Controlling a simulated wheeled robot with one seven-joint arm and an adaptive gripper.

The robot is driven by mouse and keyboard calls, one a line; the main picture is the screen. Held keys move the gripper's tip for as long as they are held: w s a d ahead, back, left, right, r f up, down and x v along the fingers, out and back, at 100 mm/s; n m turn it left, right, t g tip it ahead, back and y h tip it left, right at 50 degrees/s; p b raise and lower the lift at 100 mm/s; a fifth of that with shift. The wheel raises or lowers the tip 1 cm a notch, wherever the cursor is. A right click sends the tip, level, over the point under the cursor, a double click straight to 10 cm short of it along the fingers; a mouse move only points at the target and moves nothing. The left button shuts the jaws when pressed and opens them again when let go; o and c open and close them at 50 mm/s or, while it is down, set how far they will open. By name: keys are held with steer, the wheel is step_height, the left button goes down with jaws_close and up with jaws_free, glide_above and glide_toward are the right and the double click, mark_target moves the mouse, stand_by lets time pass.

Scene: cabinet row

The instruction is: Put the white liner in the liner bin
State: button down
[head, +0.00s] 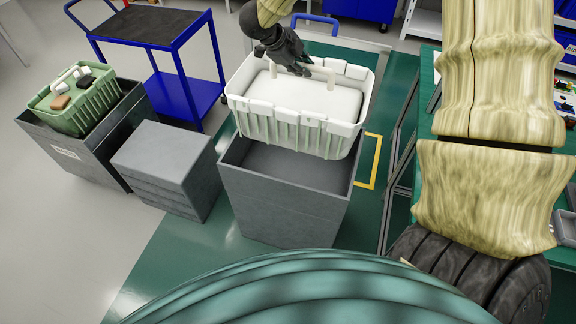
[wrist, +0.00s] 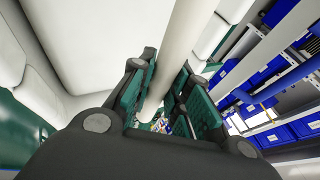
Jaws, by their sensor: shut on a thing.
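The white liner (head: 262,118) is a white basket-like tub with slotted sides and a pale block-shaped filling with a bar handle (head: 312,70). It hangs over the open grey liner bin (head: 282,205), its lower edge at about the bin's mouth in the head view. I cannot tell whether its bottom is inside the rim. My gripper (head: 300,66) is at the handle. In the wrist view my gripper (wrist: 160,105) is shut around the white handle bar (wrist: 176,50), with the liner's white surface (wrist: 75,45) at the left.
A green liner (head: 78,100) with small items sits in another grey bin (head: 75,150) at the left. A closed grey box (head: 165,165) stands between the bins. A blue cart (head: 185,95) is behind. A green workbench (head: 424,110) stands at the right.

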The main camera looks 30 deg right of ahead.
steer(key=f+b, duration=0.4)
steer(key=f, duration=0.2)
steer(key=w+f+b, duration=0.1)
steer(key=f+b, duration=0.3)
steer(key=f, duration=0.3)
steer(key=f+b, duration=0.4)
steer(key=f, duration=0.2)
steer(key=shift+w+a+f, duration=0.2)
steer(key=shift+w+a, duration=0.05)
steer(key=shift+a, duration=0.05)
step_height(320, 180, down, 11)
steer(key=shift+s, duration=0.1)
steer(key=c, duration=1.3)
jaws_free()
steer(key=shift+c, duration=0.2)
steer(key=v, duration=1.2)
steer(key=shift+s+b, duration=0.1)
steer(key=shift+b, duration=0.2)
steer(key=shift+r, duration=0.1)
